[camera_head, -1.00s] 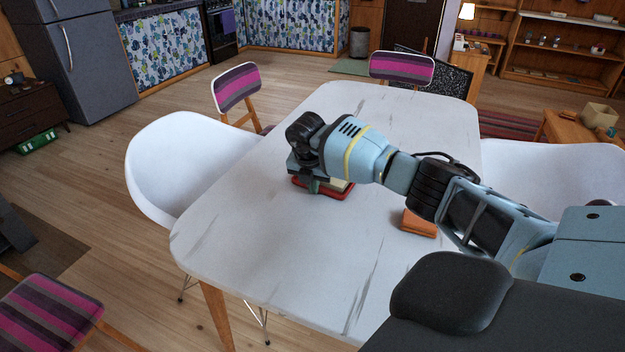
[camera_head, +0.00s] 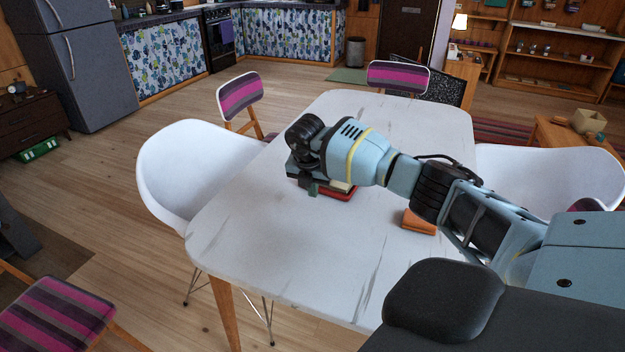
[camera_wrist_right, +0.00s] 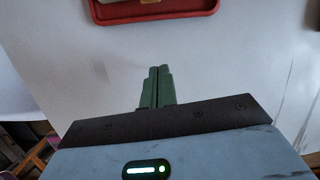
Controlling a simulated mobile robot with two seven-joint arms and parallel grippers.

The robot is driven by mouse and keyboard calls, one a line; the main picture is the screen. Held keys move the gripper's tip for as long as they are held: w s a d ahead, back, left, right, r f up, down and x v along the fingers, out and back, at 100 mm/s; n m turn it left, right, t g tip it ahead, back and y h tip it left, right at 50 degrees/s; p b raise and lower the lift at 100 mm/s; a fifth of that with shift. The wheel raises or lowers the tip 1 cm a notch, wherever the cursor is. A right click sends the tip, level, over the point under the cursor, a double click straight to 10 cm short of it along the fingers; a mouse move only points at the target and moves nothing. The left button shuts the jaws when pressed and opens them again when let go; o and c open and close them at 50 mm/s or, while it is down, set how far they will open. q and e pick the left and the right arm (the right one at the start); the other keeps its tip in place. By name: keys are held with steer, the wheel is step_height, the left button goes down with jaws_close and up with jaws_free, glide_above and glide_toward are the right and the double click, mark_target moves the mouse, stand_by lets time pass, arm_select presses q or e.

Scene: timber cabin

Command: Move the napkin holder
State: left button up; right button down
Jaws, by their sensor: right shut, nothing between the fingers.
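My right gripper (camera_head: 313,189) is over the white table, pointing down, beside a red tray-like thing (camera_head: 338,194) with a cream block in it. My arm hides much of this thing. In the right wrist view the green fingers (camera_wrist_right: 158,72) are together and empty, apart from the red rim (camera_wrist_right: 165,17) at the top edge. An orange thing (camera_head: 419,222) lies on the table beneath my right forearm and is partly hidden. I cannot tell for sure which of the two is the napkin holder. My left gripper is not in view.
The white table (camera_head: 270,245) is clear at its near left and far end. White chairs (camera_head: 175,165) stand at its left and right (camera_head: 560,180). Striped chairs stand at the far side (camera_head: 397,77), far left (camera_head: 240,93) and near left (camera_head: 55,310).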

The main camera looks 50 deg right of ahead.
steer(key=v, duration=0.6)
steer(key=shift+d+r, duration=0.15)
steer(key=shift+r, duration=0.1)
steer(key=shift+s, duration=0.1)
